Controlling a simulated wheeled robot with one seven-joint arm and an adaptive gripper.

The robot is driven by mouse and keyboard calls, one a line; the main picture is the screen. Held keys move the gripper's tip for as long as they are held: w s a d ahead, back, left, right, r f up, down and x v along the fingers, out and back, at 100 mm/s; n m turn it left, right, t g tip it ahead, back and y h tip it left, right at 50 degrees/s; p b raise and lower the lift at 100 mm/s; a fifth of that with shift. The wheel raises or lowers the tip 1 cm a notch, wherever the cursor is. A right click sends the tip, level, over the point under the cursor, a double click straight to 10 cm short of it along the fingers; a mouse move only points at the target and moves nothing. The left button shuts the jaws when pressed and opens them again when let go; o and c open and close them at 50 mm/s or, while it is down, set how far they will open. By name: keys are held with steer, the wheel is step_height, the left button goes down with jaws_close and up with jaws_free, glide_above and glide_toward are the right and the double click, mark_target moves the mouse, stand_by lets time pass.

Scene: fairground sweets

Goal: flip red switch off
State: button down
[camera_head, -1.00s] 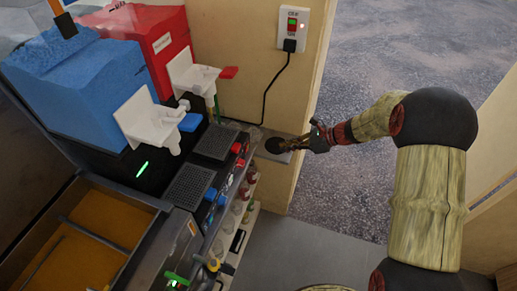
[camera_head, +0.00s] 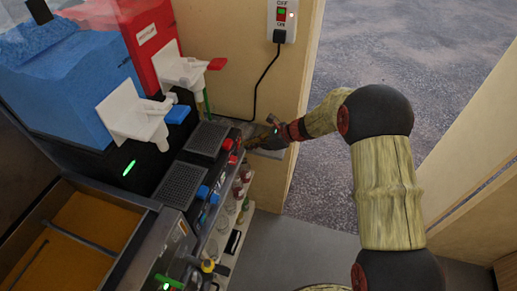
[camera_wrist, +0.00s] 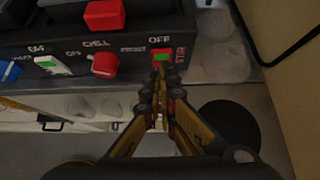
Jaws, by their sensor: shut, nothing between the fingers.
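A small red switch (camera_wrist: 154,52) with a green lit part sits on the dark front panel (camera_wrist: 75,42) in the wrist view. "OFF" is printed above it, with partly hidden lettering beside it. My gripper (camera_wrist: 160,72) is shut and empty, its tips at the switch's lower edge and partly covering it; I cannot tell whether they touch. In the head view my gripper (camera_head: 250,143) is at the panel's far right end, where the switch is hidden or too small to make out.
A red knob (camera_wrist: 105,65) marked "CHILL" and a white-green toggle (camera_wrist: 47,65) lie left of the switch. A wall outlet (camera_head: 281,20) has its own red-green switch and a black cord (camera_head: 257,88). Bottles stand below the panel. A grey ledge (camera_head: 268,152) lies right.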

steer(key=shift+w+a+r, duration=0.1)
steer(key=shift+a+r, duration=0.05)
steer(key=shift+a, duration=0.1)
steer(key=shift+w+a+r+p, duration=0.1)
steer(key=shift+a+p, duration=0.2)
steer(key=shift+p, duration=0.25)
steer(key=shift+r, duration=0.1)
steer(key=shift+r+p, duration=0.65)
steer(key=shift+r, duration=0.05)
steer(key=shift+d, duration=0.15)
